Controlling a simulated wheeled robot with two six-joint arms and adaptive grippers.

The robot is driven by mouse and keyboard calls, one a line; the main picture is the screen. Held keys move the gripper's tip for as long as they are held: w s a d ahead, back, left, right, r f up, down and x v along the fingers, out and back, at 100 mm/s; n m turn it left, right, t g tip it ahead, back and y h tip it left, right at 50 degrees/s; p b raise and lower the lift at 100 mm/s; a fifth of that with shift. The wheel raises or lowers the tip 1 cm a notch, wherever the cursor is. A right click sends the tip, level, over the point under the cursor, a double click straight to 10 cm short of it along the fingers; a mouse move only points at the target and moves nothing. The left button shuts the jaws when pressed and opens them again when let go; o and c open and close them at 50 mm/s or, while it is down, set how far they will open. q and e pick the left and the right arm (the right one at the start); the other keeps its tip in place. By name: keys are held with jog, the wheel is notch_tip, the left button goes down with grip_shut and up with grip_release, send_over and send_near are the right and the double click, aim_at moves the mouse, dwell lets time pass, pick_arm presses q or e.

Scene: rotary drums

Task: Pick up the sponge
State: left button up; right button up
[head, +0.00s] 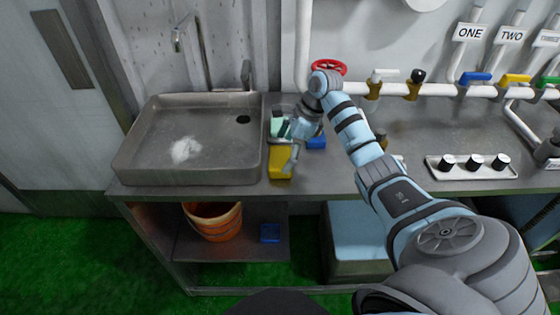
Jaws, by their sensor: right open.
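My right arm reaches in from the lower right, and its gripper (290,160) is open over the worktop, just right of the sink. It is right at a yellow block-like thing (279,163) on the worktop and partly covers it. A pale green thing (276,124) shows just behind the yellow one. A small blue thing (316,142) lies to the right of the gripper. Which of these is the sponge, and whether the fingers touch the yellow thing, I cannot tell. My left gripper is out of view.
A metal sink (128,172) with white foam (185,149) is at left under a faucet (186,38). A red valve wheel (327,67) and pipes run behind my arm. A knob panel (468,177) sits at right. An orange bucket (213,224) stands on the shelf below.

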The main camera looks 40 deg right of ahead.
jog(key=shift+w+x, duration=0.25)
jog(key=shift+x, duration=0.75)
jog(key=shift+w+a+f, duration=0.1)
jog(key=shift+f, duration=0.15)
jog(key=shift+s+r, duration=0.15)
jog(key=shift+s, duration=0.25)
jog(key=shift+c, duration=1.3)
jog(key=c, duration=0.6)
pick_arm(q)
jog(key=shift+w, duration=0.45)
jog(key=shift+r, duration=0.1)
pick_arm(e)
jog(key=shift+r, duration=0.1)
